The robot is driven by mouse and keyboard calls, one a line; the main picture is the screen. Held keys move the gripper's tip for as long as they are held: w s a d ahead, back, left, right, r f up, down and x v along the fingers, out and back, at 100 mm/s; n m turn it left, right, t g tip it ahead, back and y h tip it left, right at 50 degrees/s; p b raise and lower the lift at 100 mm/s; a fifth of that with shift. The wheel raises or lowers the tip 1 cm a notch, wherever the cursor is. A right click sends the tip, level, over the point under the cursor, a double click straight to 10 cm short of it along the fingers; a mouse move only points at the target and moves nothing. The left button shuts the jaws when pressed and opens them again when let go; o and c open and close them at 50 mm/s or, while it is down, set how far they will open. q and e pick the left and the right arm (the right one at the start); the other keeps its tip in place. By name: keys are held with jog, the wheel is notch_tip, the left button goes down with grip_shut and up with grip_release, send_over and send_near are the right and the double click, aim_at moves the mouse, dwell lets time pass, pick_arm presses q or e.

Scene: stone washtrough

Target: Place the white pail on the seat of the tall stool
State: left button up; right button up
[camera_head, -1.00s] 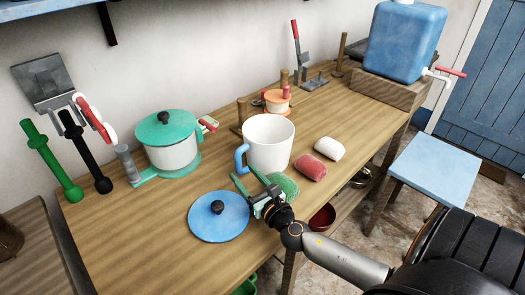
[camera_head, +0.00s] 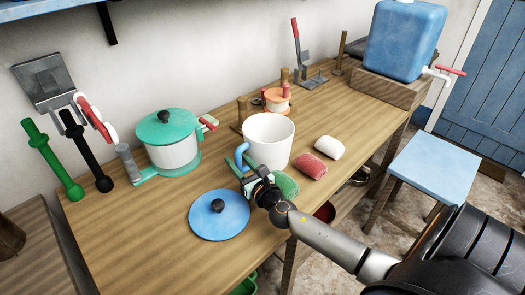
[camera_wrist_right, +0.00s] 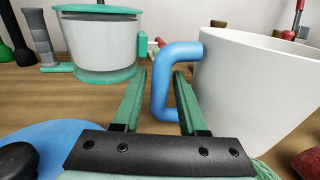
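The white pail (camera_head: 268,142), with a blue handle on its left side, stands upright on the wooden table. In the right wrist view the pail (camera_wrist_right: 255,85) fills the right side. My right gripper (camera_head: 245,170) is at the handle, low over the table. In its wrist view the green fingers are apart, with the blue handle (camera_wrist_right: 160,90) between them; the right finger hides part of the handle. I cannot tell whether they touch it. The stool with a light blue seat (camera_head: 435,166) stands on the floor at the right, its seat bare. My left gripper is not in view.
A blue lid (camera_head: 219,222) lies left of my right gripper. A green-lidded pot (camera_head: 172,150) stands further left. A green item (camera_head: 286,184), a red roll (camera_head: 309,166) and a white roll (camera_head: 329,148) lie near the pail. A blue tank (camera_head: 404,40) stands at the back right.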

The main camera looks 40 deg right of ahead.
grip_shut()
dwell(1.1)
